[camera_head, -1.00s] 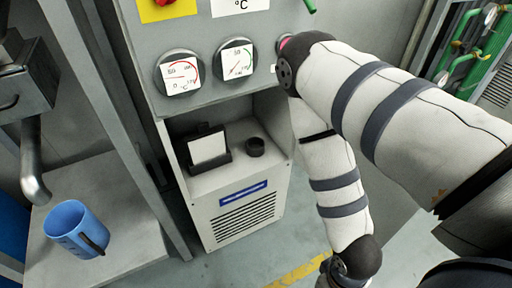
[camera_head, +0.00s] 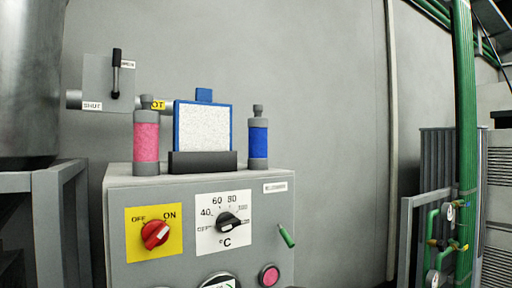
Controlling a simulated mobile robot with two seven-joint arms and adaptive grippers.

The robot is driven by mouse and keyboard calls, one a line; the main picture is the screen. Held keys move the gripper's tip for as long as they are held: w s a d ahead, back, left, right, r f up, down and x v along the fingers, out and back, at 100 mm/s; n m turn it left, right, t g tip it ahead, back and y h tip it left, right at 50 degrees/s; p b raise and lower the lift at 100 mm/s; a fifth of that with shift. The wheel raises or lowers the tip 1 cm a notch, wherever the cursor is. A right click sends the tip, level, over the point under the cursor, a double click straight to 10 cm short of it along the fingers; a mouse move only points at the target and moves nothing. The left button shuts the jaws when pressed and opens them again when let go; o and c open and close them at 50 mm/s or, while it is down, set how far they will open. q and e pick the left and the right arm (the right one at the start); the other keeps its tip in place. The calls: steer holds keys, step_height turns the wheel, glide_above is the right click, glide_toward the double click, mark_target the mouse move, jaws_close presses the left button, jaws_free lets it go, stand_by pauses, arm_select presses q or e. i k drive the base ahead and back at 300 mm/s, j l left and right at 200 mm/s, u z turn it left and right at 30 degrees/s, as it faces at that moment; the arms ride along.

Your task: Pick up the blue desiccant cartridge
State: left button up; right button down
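The blue desiccant cartridge (camera_head: 258,143) stands upright on top of the grey machine cabinet (camera_head: 200,183), at its right rear. It has a blue middle with grey ends and a narrow grey cap. A similar pink cartridge (camera_head: 146,142) stands upright at the left of the cabinet top. Between them a white panel with a blue frame (camera_head: 203,126) stands in a dark holder, apart from the blue cartridge. Neither of my grippers is in view.
A wall lever (camera_head: 116,72) marked SHUT is behind left. Green pipes (camera_head: 465,130) stand at right. The air above the cabinet is clear.

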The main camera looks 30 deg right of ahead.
mark_target(258, 126)
steer(key=k+l+z, duration=0.15)
steer(key=l, duration=0.5)
steer(key=l+z, duration=0.15)
steer(key=l, duration=0.55)
